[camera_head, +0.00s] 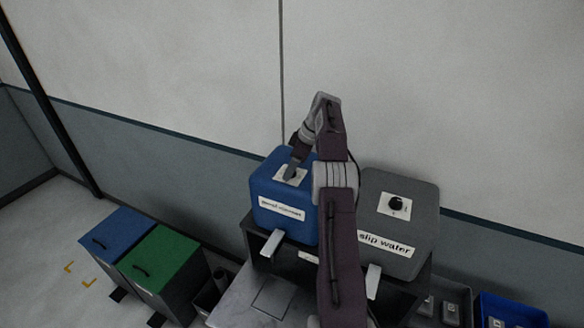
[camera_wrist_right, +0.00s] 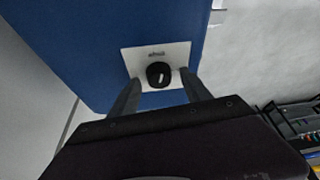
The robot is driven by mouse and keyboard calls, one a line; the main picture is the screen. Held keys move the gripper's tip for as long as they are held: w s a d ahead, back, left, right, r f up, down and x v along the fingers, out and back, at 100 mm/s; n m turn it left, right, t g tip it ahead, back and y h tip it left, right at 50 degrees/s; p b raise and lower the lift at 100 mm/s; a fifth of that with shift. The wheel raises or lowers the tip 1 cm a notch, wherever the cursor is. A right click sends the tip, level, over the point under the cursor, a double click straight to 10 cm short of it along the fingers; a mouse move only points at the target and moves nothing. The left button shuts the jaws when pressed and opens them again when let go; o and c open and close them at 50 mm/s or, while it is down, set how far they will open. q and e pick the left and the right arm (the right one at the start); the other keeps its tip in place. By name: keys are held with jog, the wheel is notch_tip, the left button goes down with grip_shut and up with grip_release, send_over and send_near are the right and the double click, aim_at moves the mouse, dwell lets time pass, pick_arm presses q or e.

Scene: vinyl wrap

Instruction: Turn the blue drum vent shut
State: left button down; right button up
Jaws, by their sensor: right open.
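The blue drum (camera_head: 272,190) stands on a dark stand beside the grey drum, with a white label on its front. In the right wrist view the blue drum (camera_wrist_right: 90,40) fills the upper left. Its vent is a round black knob (camera_wrist_right: 159,74) with a pale mark, on a white plate (camera_wrist_right: 130,60) with small lettering. My right gripper (camera_wrist_right: 160,88) is open, its fingers on either side of the knob. Contact with the knob cannot be told. In the head view my right gripper (camera_head: 292,172) reaches down over the plate and hides the knob. My left gripper is out of view.
The grey drum (camera_head: 378,222), labelled "slip water", has its own black knob (camera_head: 396,203). Pale spouts (camera_head: 272,242) stick out in front. A blue-lidded bin (camera_head: 120,232) and a green-lidded bin (camera_head: 160,254) stand at left. The wall (camera_head: 200,80) is close behind.

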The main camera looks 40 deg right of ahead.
jog(key=shift+s+d+r, duration=0.15)
jog(key=shift+r, duration=0.2)
jog(key=s+d+b, duration=0.1)
jog(key=s, duration=0.1)
jog(key=s+d+b, duration=0.2)
jog(key=shift+s+d+f, duration=0.1)
jog(key=shift+s+d, duration=0.05)
jog(key=shift+s, duration=0.1)
jog(key=s+d, duration=0.2)
jog(key=s, duration=0.1)
jog(key=s+d, duration=0.1)
jog(key=s, duration=0.1)
jog(key=shift+s+d+r+b, duration=0.15)
jog(key=shift+d+r+b, duration=0.1)
jog(key=shift+d+b, duration=0.1)
jog(key=shift+c, duration=0.2)
